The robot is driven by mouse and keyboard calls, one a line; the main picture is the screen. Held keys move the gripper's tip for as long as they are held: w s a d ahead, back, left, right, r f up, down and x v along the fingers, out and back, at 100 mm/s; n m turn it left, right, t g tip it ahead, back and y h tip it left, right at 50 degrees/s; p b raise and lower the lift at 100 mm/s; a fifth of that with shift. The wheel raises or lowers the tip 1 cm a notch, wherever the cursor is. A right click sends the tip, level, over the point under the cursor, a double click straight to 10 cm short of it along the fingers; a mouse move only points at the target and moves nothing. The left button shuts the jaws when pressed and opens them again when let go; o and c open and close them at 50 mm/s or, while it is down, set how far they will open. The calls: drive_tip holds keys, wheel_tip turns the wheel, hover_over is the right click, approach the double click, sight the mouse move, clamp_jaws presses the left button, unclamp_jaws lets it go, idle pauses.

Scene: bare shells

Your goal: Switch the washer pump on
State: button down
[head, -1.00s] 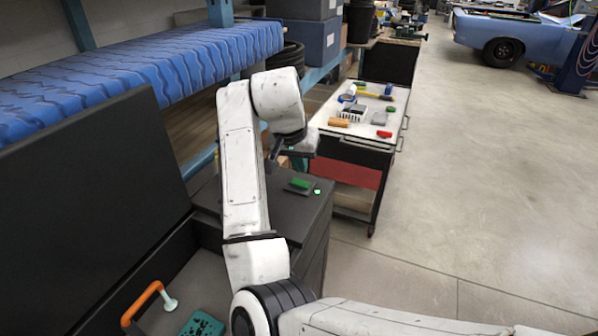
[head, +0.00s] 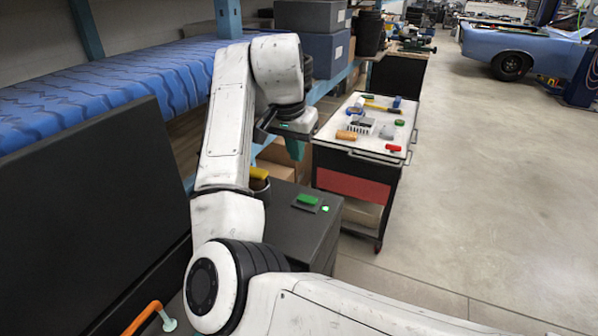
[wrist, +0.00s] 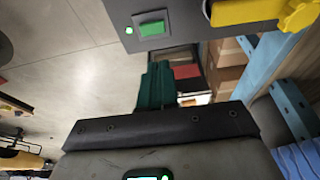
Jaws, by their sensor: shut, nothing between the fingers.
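The pump switch is a green rocker (head: 307,199) on a small grey plate on top of a dark cabinet (head: 285,235). A small green light (head: 325,208) beside it is lit. In the wrist view the green rocker (wrist: 152,28) and the lit light (wrist: 129,30) show at the top. My gripper (head: 295,150) is above and behind the switch, apart from it. Its teal fingers (wrist: 157,85) are shut and empty. Nothing hides the switch; its tilt is too small to tell.
A yellow-topped item (head: 258,173) stands beside the cabinet top, near my arm. An orange handle (head: 145,318) is at lower left. A tool cart (head: 335,135) with several tools stands beyond the cabinet. The floor (head: 480,190) on the right is clear.

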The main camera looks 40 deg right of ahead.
drive_tip(key=p, duration=0.2)
approach(308, 199)
drive_tip(key=f, duration=0.1)
drive_tip(key=w+f, duration=0.1)
drive_tip(key=f, duration=0.1)
drive_tip(key=w+d+f, duration=0.1)
drive_tip(key=f, duration=0.1)
drive_tip(key=shift+f, duration=0.65)
drive_tip(key=shift+f, duration=0.2)
drive_tip(key=shift+s+d+r+p, duration=0.1)
drive_tip(key=shift+s+d+p, duration=0.05)
drive_tip(key=shift+s+p, duration=0.25)
drive_tip(key=shift+s+d+r+p, duration=0.15)
drive_tip(key=shift+s+p, duration=0.2)
drive_tip(key=shift+r, duration=0.1)
